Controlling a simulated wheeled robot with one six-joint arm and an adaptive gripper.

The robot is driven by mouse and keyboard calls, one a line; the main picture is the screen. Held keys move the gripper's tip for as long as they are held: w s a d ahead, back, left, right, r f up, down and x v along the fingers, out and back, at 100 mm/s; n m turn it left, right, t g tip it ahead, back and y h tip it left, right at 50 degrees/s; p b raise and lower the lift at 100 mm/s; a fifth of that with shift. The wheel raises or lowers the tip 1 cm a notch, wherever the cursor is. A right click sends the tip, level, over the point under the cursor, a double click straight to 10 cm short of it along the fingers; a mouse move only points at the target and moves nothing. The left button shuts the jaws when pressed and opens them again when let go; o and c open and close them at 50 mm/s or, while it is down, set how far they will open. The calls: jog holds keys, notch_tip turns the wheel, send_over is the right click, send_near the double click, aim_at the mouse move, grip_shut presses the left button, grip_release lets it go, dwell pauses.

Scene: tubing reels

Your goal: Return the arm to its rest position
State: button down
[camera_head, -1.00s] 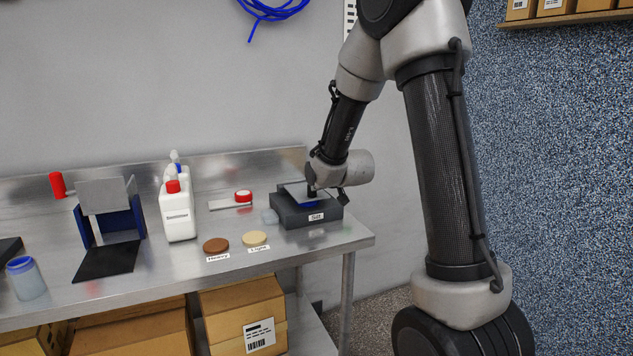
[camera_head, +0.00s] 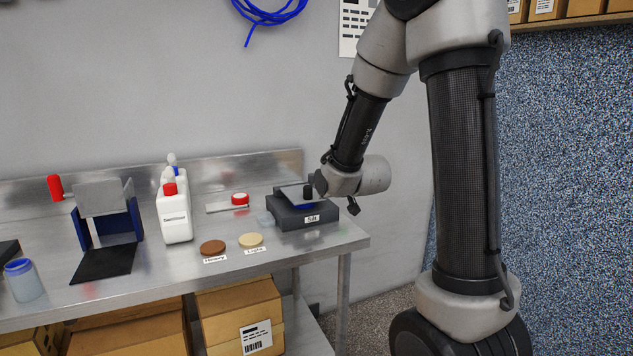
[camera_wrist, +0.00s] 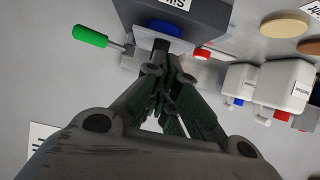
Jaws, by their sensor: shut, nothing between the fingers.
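My arm reaches down from the top right in the head view, over the right end of the steel bench. My gripper (camera_wrist: 165,60) is shut and empty in the wrist view, its fingertips pointing toward the dark grey box. In the head view the gripper is mostly hidden behind my wrist, beside and slightly above the dark grey box (camera_head: 290,218) with a white label. A blue thing (camera_head: 304,205) and a black knob (camera_head: 308,191) show on top of that box.
White bottles (camera_head: 175,218) and a blue-grey stand (camera_head: 106,212) are on the bench (camera_head: 150,270). A brown disc (camera_head: 213,247) and a pale disc (camera_head: 251,240) lie near its front edge. Cardboard boxes (camera_head: 238,308) sit below.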

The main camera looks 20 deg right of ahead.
jog(key=s+f+g, duration=0.7)
jog(key=s+f, duration=0.1)
jog(key=s, duration=0.5)
jog(key=s+r, duration=0.7)
jog(key=s, duration=0.3)
jog(key=s+r+g, duration=0.1)
jog(key=s+r, duration=0.6)
jog(key=s, duration=0.3)
jog(key=shift+r, duration=0.15)
